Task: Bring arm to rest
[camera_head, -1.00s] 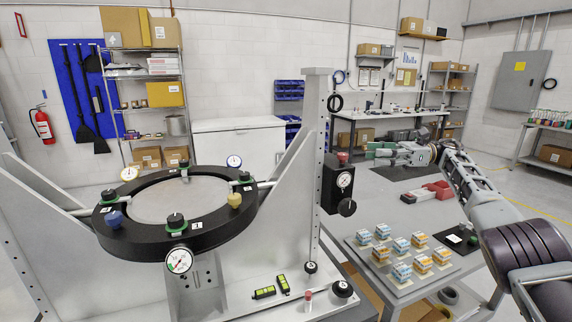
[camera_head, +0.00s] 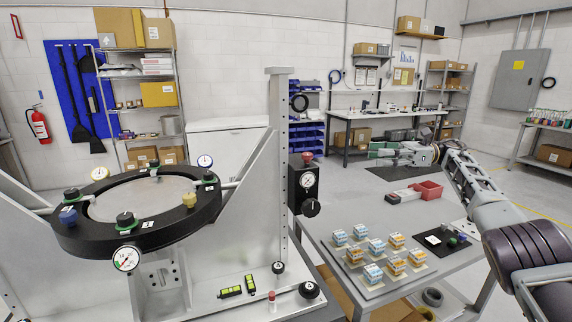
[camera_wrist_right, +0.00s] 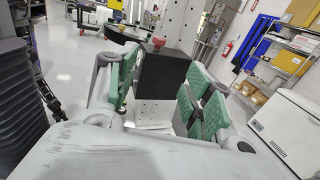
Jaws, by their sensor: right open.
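My right arm (camera_head: 482,205) comes in from the right in the head view and reaches out over the grey table. Its right gripper (camera_head: 380,150) is at the far end, pointing left, with green finger pads, and looks empty. In the right wrist view the same gripper (camera_wrist_right: 160,88) has its two green-padded fingers apart, with a black box (camera_wrist_right: 163,78) of the fixture seen beyond the gap. Nothing is held between them. My left gripper is not in view.
The mirror fixture (camera_head: 110,238), a round mirror in a black ring with dial gauges, stands at left.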

